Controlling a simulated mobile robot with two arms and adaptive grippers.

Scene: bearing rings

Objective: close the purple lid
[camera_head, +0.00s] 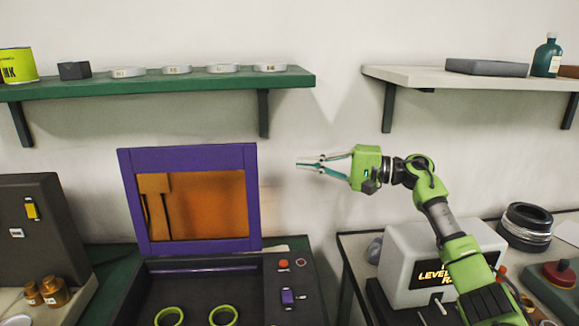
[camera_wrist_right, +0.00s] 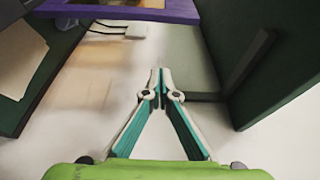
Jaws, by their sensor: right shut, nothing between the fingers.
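The purple lid (camera_head: 187,152) is a square frame around an amber window. It stands open, nearly upright, at the back of a dark box (camera_head: 130,300). Part of its purple edge shows at the top of the right wrist view (camera_wrist_right: 120,8). My right gripper (camera_head: 298,163) is shut and empty, pointing left, to the right of the lid and apart from it. Its fingertips meet in the right wrist view (camera_wrist_right: 158,72). My left gripper is not in view.
Two green rings (camera_head: 223,315) lie in the box, beside a panel with a purple switch (camera_head: 288,297). A green shelf (camera_head: 200,84) with several pale rings hangs above the lid. A pale shelf (camera_head: 470,77) hangs at right. A grey machine (camera_head: 405,262) stands below my right arm.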

